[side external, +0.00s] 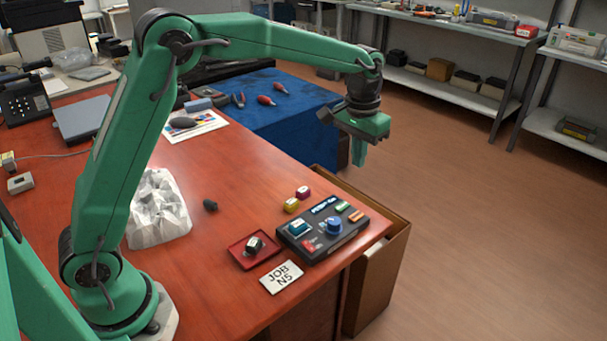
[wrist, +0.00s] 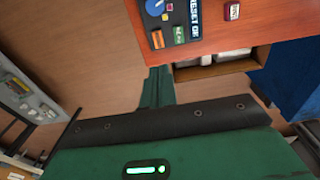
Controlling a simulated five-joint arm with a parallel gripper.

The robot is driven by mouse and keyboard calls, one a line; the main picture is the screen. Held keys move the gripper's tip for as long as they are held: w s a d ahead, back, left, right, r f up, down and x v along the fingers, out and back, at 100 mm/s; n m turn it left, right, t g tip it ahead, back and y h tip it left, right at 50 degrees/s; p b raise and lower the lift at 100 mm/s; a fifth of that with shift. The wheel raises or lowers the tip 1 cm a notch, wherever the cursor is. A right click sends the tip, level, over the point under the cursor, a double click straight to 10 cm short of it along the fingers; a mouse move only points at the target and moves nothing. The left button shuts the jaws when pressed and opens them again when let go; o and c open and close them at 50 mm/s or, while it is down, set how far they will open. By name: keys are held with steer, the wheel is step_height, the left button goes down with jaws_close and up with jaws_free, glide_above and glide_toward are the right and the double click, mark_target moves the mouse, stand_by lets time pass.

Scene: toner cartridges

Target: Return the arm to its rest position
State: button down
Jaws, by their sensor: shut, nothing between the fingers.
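My green arm reaches out over the red-brown desk (side external: 235,190). My gripper (side external: 359,162) hangs fingers down at its end, shut and empty. In the side view it shows in front of the blue cloth's right end and the floor. In the wrist view its closed fingers (wrist: 159,75) show against the floor and the desk edge. A dark control panel (side external: 342,251) with a blue knob and a cyan cartridge (side external: 298,227) lies near the desk's right corner. A magenta cartridge (side external: 303,191) and a yellow cartridge (side external: 291,205) stand behind it. A black cartridge (side external: 255,244) sits in a red tray (side external: 247,262).
A "JOB N5" card (side external: 281,277) lies before the panel. A crumpled white bag (side external: 158,208) is near my base. An open brown box (side external: 374,290) stands beside the desk. A blue-covered table (side external: 262,112) holds red-handled tools. Shelves (side external: 450,77) line the back; the floor at right is clear.

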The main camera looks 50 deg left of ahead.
steer(key=s+a+r+t, duration=0.1)
steer(key=s+a+r, duration=0.15)
steer(key=s, duration=0.45)
steer(key=s+a+r+t, duration=0.2)
steer(key=s+r, duration=0.2)
steer(key=s, duration=0.3)
steer(key=s+a+r+t, duration=0.1)
steer(key=s+a+r, duration=0.15)
steer(key=s, duration=0.55)
steer(key=s+a+f+t, duration=0.1)
steer(key=s+f, duration=0.2)
steer(key=s, duration=0.5)
